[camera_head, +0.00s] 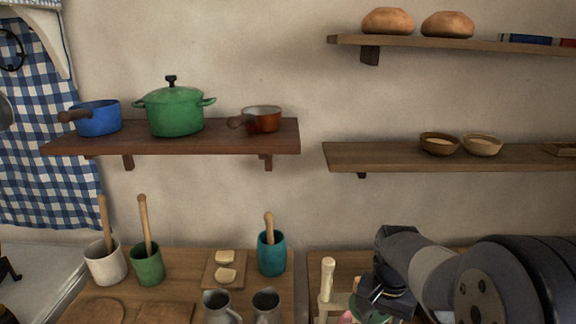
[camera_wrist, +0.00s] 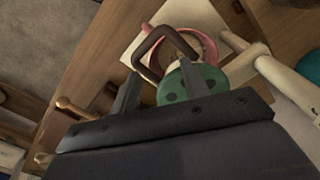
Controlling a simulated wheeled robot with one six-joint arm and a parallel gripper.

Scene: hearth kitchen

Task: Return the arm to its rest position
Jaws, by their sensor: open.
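My arm reaches in from the right in the head view, and my gripper (camera_head: 382,298) hangs low over the right-hand wooden counter. In the wrist view my gripper (camera_wrist: 158,84) is open, with its two dark fingers apart. A dark brown loop handle (camera_wrist: 146,48) shows just beyond and partly between the fingertips. A green dotted object (camera_wrist: 203,78) lies behind the right finger, and a pink curved object (camera_wrist: 207,46) is behind it. I cannot tell if the fingers touch any of these. The gripper's body hides their lower parts.
A pale rolling-pin-like object (camera_wrist: 285,82) lies close right of the gripper. Jugs (camera_head: 266,305) and a teal crock (camera_head: 271,252) stand on the left counter. A shelf with a green pot (camera_head: 174,112) and a shelf with bowls (camera_head: 439,144) hang above.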

